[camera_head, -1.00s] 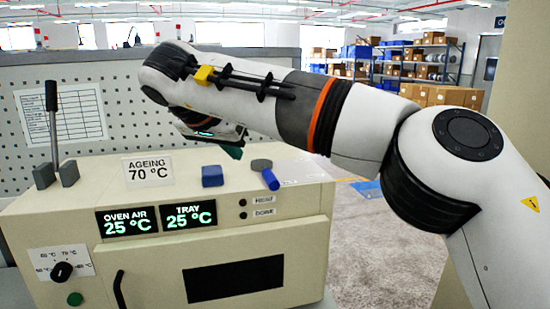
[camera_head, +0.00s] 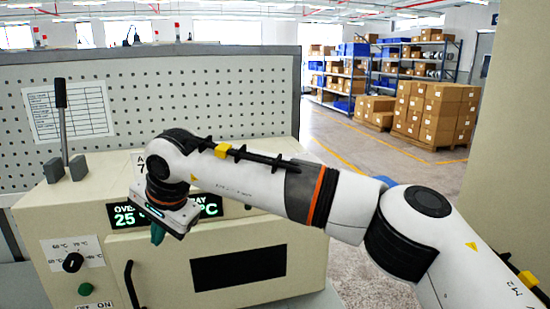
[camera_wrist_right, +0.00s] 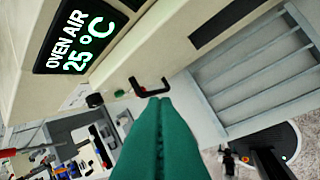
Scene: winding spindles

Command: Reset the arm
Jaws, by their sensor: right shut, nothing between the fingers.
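My right arm reaches in from the right across the front of the cream oven (camera_head: 255,235). My right gripper (camera_head: 157,236) hangs in front of the oven's displays, its green fingers pointing down. In the right wrist view, the green fingers (camera_wrist_right: 160,135) lie together, shut and empty. The oven's dark handle (camera_wrist_right: 150,88) shows beyond the fingertips; I cannot tell the exact gap. The oven air display (camera_wrist_right: 82,38) reads 25 °C in that view. In the head view my arm partly covers both displays and the ageing sign. My left gripper is not in view.
A lever (camera_head: 62,120) stands on the oven's left top. A black knob (camera_head: 72,262) and green button (camera_head: 85,289) are on its front. A pegboard (camera_head: 240,110) rises behind. Stacked cartons (camera_head: 437,110) and shelves stand far right, beyond open floor.

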